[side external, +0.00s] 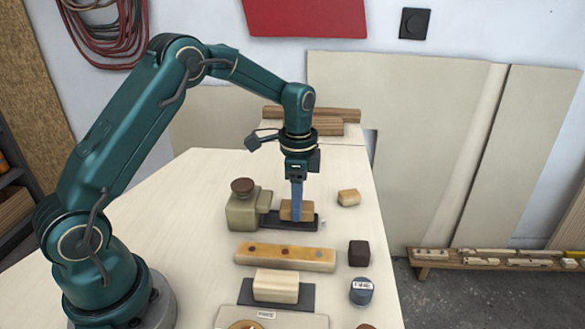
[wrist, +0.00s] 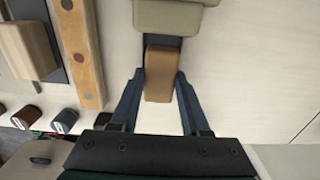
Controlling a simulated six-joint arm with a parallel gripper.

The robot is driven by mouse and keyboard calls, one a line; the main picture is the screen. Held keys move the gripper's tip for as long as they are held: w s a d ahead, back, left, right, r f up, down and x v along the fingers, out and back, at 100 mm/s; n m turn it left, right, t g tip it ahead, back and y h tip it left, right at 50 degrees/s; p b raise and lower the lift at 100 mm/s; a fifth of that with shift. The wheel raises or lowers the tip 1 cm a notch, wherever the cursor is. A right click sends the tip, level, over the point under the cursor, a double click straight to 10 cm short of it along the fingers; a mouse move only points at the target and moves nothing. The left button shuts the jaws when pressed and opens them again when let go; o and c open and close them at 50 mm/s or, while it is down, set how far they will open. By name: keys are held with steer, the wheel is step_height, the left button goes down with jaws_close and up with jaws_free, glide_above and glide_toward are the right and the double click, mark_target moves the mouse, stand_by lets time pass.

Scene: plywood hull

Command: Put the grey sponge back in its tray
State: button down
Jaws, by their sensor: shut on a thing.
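My gripper (side external: 297,210) is shut on a tan-brown block (side external: 286,212), which also shows between the two blue fingers in the wrist view (wrist: 159,78). The block is at a dark flat tray (side external: 278,224), beside the khaki jar; I cannot tell whether it rests on the tray or hangs just above it. Nothing looks clearly grey like a sponge; the held block looks tan. A cream block (side external: 275,287) sits on another dark tray (side external: 247,293) nearer the front, and shows at the left of the wrist view (wrist: 28,50).
A khaki jar (side external: 243,210) with a brown lid stands left of the held block. A wooden bar with coloured dots (side external: 285,257) lies in front. A small tan block (side external: 348,198), a dark cube (side external: 359,253) and a blue-grey tin (side external: 361,292) stand along the right edge. The table's left is clear.

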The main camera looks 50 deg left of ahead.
steer(key=shift+f, duration=0.65)
steer(key=shift+c, duration=1.9)
jaws_free()
steer(key=shift+f, duration=0.1)
steer(key=s+d+r+n+t, duration=0.1)
steer(key=s+r, duration=0.1)
steer(key=r, duration=0.6)
steer(key=s+d+r+n, duration=0.1)
steer(key=s+r, duration=0.1)
steer(key=r, duration=0.7)
steer(key=s+d+f+n+t, duration=0.1)
steer(key=s+n+t, duration=0.1)
steer(key=s, duration=0.5)
steer(key=s+d+f+n+t, duration=0.1)
steer(key=s+d+n+t, duration=0.1)
steer(key=s+n, duration=0.3)
steer(key=s, duration=0.3)
steer(key=shift+d+f+t, duration=0.2)
steer(key=shift+f+t, duration=0.05)
steer(key=shift+t, duration=0.05)
